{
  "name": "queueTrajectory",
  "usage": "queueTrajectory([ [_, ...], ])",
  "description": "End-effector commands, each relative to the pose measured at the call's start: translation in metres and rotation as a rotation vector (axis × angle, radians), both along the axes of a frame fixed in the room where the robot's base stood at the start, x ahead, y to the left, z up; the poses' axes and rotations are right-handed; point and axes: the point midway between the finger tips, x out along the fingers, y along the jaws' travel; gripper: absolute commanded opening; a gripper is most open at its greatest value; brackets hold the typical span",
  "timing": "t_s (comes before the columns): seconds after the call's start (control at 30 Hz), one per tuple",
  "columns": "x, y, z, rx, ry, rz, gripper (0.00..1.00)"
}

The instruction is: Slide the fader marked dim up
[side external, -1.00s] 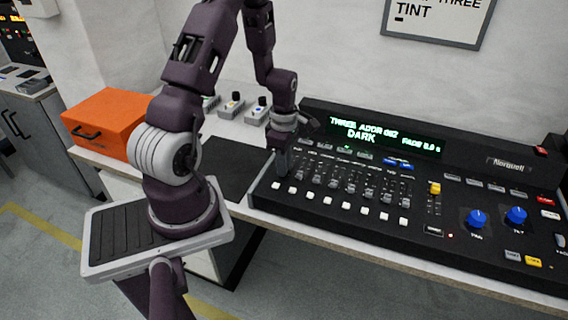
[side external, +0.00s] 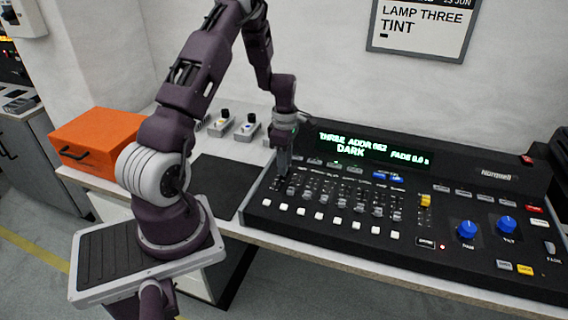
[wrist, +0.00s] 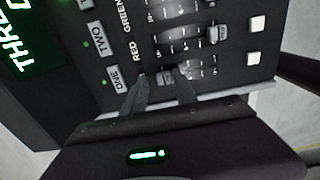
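The lighting console (side external: 330,250) has a row of slide faders. My gripper (side external: 281,176) is down at the leftmost fader, in the upper part of its track. In the wrist view my gripper (wrist: 162,76) has its fingers apart, one on each side of a grey fader cap (wrist: 166,78) along the track. The cap sits nearer the right-hand finger; I cannot tell whether they touch. This fader's label is hidden behind the left-hand finger. The labels beside it read RED (wrist: 138,50) and GREEN (wrist: 125,17).
The neighbouring fader cap (wrist: 216,34) sits lower on its track. White buttons (side external: 336,221) line the front. The console display (side external: 370,148) reads DARK. An orange box (side external: 95,140) stands left.

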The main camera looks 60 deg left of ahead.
Motion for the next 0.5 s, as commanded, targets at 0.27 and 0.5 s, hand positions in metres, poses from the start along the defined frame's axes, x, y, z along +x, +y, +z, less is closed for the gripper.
queueTrajectory([
  [0.27,-0.001,-0.001,0.0,-0.002,0.002,0.0,0.42],
  [0.5,0.0,0.0,0.036,0.002,-0.001,-0.001,0.42],
])
